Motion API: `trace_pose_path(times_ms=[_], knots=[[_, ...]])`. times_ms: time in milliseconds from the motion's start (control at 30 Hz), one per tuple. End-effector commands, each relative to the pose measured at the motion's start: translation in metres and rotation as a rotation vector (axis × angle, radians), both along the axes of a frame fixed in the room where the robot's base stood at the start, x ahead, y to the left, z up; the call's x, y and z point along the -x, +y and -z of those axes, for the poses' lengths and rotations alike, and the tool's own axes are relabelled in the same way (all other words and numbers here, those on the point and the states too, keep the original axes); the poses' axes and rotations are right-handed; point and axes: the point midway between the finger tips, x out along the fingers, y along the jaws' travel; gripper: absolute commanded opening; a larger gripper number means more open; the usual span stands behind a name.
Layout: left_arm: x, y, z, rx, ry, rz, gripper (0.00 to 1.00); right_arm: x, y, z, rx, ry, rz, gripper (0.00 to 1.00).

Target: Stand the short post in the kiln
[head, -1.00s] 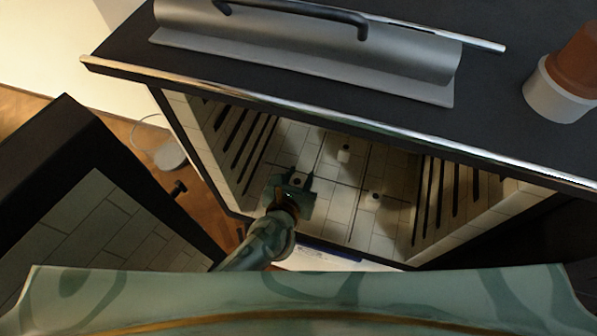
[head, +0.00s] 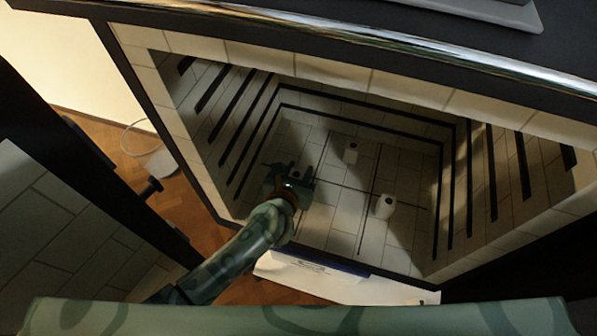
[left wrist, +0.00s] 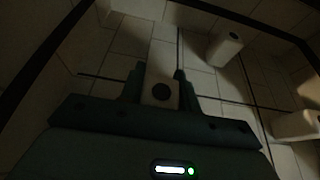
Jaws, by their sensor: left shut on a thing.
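The kiln (head: 345,73) is open in the head view, with pale tiled walls, dark slots and a tiled floor. My left gripper (head: 290,174) is inside it, over the left part of the floor. In the left wrist view, the gripper (left wrist: 159,84) is shut on the short post (left wrist: 161,93), pale with a dark round hole in its end. In the head view the gripper mostly hides this post. I cannot tell whether its foot touches the floor. My right gripper is not in view.
Two other pale posts stand on the kiln floor, one further back (head: 351,153) and one to the right (head: 384,207). Both show in the left wrist view, the first (left wrist: 225,50) and the second (left wrist: 297,125). A white sheet (head: 320,280) lies below the kiln's front edge.

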Motion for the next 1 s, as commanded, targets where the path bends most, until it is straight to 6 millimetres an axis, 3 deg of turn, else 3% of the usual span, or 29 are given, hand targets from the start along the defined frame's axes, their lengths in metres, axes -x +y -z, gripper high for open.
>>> trace_pose_path(times_ms=[167,200,267,633,1000], knots=[[0.0,0.0,0.004,0.0,0.0,0.0,0.08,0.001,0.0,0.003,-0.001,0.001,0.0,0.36],[0.0,0.0,0.004,0.0,0.0,0.0,0.38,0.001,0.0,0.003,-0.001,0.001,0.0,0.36],[0.0,0.0,0.003,0.0,0.0,0.0,0.54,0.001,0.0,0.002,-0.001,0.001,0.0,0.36],[0.002,0.001,-0.003,0.0,0.0,0.0,0.54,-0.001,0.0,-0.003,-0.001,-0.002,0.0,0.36],[0.073,0.024,-0.034,-0.001,0.001,0.001,0.54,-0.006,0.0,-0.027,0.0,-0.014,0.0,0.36]])
